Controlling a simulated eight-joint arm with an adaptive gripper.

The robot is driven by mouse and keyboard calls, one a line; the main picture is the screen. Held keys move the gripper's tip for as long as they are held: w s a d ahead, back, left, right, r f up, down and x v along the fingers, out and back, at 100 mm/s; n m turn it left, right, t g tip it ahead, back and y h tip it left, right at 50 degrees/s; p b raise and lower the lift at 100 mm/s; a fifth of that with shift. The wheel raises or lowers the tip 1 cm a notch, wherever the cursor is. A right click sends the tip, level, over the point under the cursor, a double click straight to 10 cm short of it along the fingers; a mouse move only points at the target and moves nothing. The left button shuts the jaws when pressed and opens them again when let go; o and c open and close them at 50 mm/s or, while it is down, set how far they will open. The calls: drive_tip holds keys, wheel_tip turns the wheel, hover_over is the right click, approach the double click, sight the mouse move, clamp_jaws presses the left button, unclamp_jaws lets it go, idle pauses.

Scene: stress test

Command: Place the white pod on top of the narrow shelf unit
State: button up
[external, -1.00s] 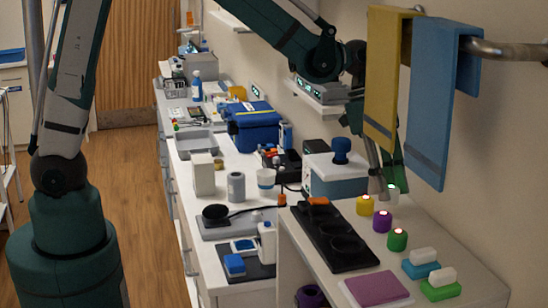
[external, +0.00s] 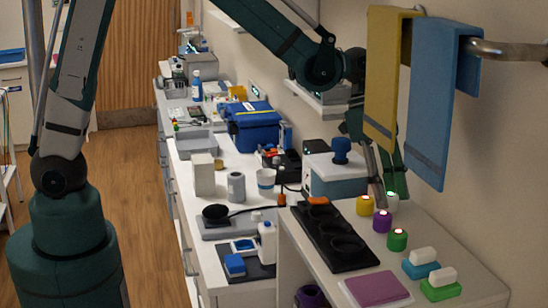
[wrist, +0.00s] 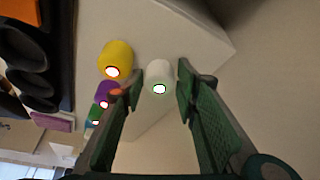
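The white pod (wrist: 158,76) stands on a pale top behind the yellow pod (external: 365,205); its lit end shows in the wrist view. In the external view the white pod (external: 392,202) is partly hidden by my gripper (external: 388,192). My gripper, also in the wrist view (wrist: 157,73), is open, with its green fingers on either side of the pod near the tips. A gap shows beside the pod, so it is not clamped. The pale-topped unit (external: 455,240) has an open side at its front left; I cannot tell whether it is the narrow shelf unit.
Purple (external: 382,221) and green (external: 397,239) pods stand in line near the white one. A black tray with round wells (external: 335,241), a pink pad (external: 377,288) and two block-shaped items are on the same top. Yellow (external: 384,90) and blue (external: 436,100) towels hang close to my gripper.

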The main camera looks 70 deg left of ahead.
drive_tip(key=shift+r, duration=0.1)
drive_tip(key=v, duration=1.2)
drive_tip(key=shift+r, duration=0.1)
drive_tip(key=shift+s, duration=0.1)
idle(0.6)
drive_tip(key=s+a+n+t+y, duration=0.1)
drive_tip(key=s+a+n, duration=0.2)
drive_tip(key=s, duration=0.7)
drive_tip(key=s+a+r+n+t+y, duration=0.1)
drive_tip(key=s+a+n, duration=0.3)
drive_tip(key=s, duration=0.6)
drive_tip(key=s+a+n+t+y, duration=0.2)
drive_tip(key=s+a+n+t, duration=0.1)
drive_tip(key=s, duration=0.7)
drive_tip(key=a+n, duration=0.1)
drive_tip(key=n, duration=0.1)
drive_tip(key=shift+s+r+n, duration=0.25)
drive_tip(key=shift+s+n, duration=0.05)
